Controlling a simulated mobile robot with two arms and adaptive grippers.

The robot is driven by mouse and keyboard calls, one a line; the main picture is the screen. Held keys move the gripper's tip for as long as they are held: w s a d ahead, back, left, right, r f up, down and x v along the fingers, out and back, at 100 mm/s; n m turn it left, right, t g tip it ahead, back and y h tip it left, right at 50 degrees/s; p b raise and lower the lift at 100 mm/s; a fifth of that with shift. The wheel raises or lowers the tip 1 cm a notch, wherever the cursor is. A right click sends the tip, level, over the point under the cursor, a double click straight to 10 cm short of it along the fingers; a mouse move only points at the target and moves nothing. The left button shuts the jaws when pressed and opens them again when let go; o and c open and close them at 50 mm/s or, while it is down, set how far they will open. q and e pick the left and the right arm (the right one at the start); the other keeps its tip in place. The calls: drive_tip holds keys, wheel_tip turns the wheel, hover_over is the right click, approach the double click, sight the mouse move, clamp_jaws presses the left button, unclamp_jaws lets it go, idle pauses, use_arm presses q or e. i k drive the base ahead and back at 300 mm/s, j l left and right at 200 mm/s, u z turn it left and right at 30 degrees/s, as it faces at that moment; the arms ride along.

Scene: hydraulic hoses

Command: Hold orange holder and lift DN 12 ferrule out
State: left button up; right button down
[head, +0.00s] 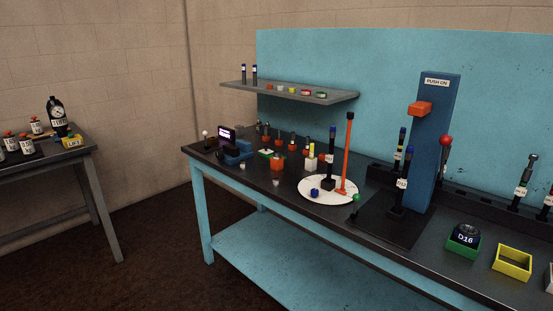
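Several small orange holders stand on the back left part of the workbench, and one of them, an orange block (277,163), is nearer the front. Small dark or metallic pieces stand in some of them; they are too small to tell which is the DN 12 ferrule. Another orange holder (292,145) stands behind. Neither of my grippers is in view.
The workbench (228,168) holds a white round plate (314,194) with an upright hose and an orange post (346,150). Right of it stands a blue press (433,140). A green bin (463,242) and yellow bin (512,262) lie front right. A shelf (335,97) hangs above.

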sight(276, 154)
drive_tip(key=i+j+z, duration=0.2)
drive_tip(key=z, duration=1.05)
drive_tip(key=i+j+z, duration=0.1)
drive_tip(key=j+z, duration=0.3)
drive_tip(key=j, duration=0.45)
drive_tip(key=j+z, duration=0.45)
drive_tip(key=j, duration=0.45)
drive_tip(key=k+j+z, duration=0.1)
drive_tip(key=j+z, duration=0.3)
drive_tip(key=j, duration=0.45)
